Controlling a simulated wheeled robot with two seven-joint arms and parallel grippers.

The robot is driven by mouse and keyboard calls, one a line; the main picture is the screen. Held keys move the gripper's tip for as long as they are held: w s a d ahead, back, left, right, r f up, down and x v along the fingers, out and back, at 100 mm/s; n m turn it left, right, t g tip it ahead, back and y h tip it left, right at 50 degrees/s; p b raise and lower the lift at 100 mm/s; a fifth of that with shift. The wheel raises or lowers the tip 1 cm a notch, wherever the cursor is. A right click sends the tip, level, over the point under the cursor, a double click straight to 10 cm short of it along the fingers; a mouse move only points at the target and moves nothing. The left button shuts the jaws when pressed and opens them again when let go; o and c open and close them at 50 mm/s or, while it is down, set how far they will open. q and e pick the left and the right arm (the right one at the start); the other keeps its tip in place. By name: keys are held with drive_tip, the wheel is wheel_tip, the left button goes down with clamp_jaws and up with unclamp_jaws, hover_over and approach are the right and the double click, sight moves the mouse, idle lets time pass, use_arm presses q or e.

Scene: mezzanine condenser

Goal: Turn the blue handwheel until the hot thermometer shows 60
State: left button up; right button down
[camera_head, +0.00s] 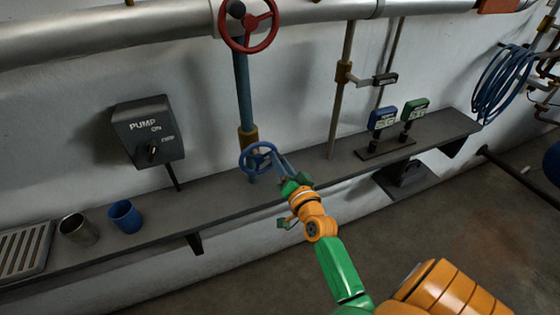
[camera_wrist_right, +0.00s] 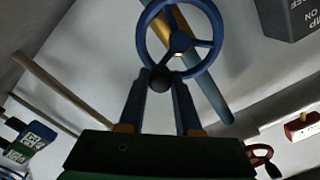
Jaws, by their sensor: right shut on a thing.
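The blue handwheel (camera_head: 257,157) is mounted at the foot of a blue pipe above the shelf. My right gripper (camera_head: 276,158) reaches its right side from below. In the right wrist view the gripper (camera_wrist_right: 160,88) has its two blue fingers around the dark round knob (camera_wrist_right: 160,79) on the rim of the blue handwheel (camera_wrist_right: 143,39), shut on it. Two small digital meters, one blue (camera_head: 382,118) and one green (camera_head: 414,108), stand to the right on the shelf. Their digits are too small to read, and I cannot tell which is the hot thermometer. My left gripper is not in view.
A red handwheel (camera_head: 249,44) sits above on the same pipe. A pump switch box (camera_head: 148,132) is on the wall at left. A metal cup (camera_head: 77,230), a blue cup (camera_head: 125,216) and a grate (camera_head: 22,252) stand on the shelf (camera_head: 205,205). A blue hose (camera_head: 500,85) hangs at right.

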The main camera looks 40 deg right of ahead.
drive_tip(key=c, duration=0.6)
unclamp_jaws()
drive_tip(key=shift+w, duration=0.1)
drive_tip(key=b+v, duration=0.1)
drive_tip(key=v, duration=0.6)
